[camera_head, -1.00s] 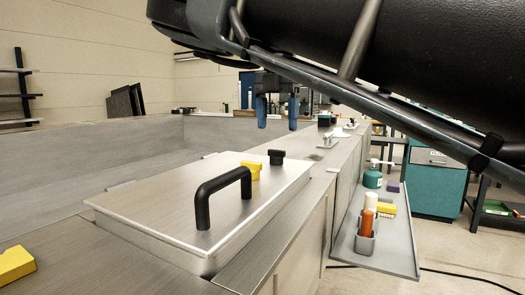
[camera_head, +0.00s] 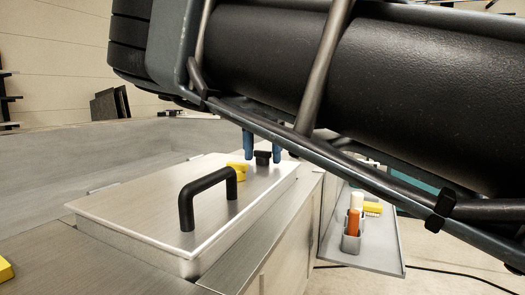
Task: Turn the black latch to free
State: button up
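The black latch (camera_head: 262,158) is a small dark knob near the far right edge of a flat metal lid (camera_head: 140,208). My gripper (camera_head: 263,161) is open, and its two blue fingers point down. In the picture one finger shows on each side of the latch; I cannot tell whether they touch it or are level with it. The upper part of my gripper is hidden behind my arm. A yellow latch-like piece (camera_head: 239,168) is just left of and nearer than the black latch. A black arched handle (camera_head: 205,188) stands on the lid.
A side tray (camera_head: 385,255) at the right holds an orange bottle (camera_head: 353,222), a white-topped bottle and a yellow item (camera_head: 373,208). A yellow block (camera_head: 4,270) is at the left edge. My arm covers the upper right.

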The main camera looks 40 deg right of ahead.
jog(key=c, duration=0.9)
jog(key=shift+r+m+p, duration=0.15)
jog(key=shift+m+p, duration=0.15)
jog(key=shift+p, duration=0.1)
jog(key=m+p, duration=0.2)
jog(key=p, duration=0.1)
jog(key=shift+r+m, duration=0.1)
jog(key=shift+m, duration=0.2)
jog(key=m+p, duration=0.3)
jog(key=m, duration=0.2)
jog(key=m+p, duration=0.2)
jog(key=m, duration=0.3)
jog(key=m+p, duration=0.1)
jog(key=m, duration=0.3)
jog(key=shift+m, duration=0.3)
jog(key=shift+f, duration=0.2)
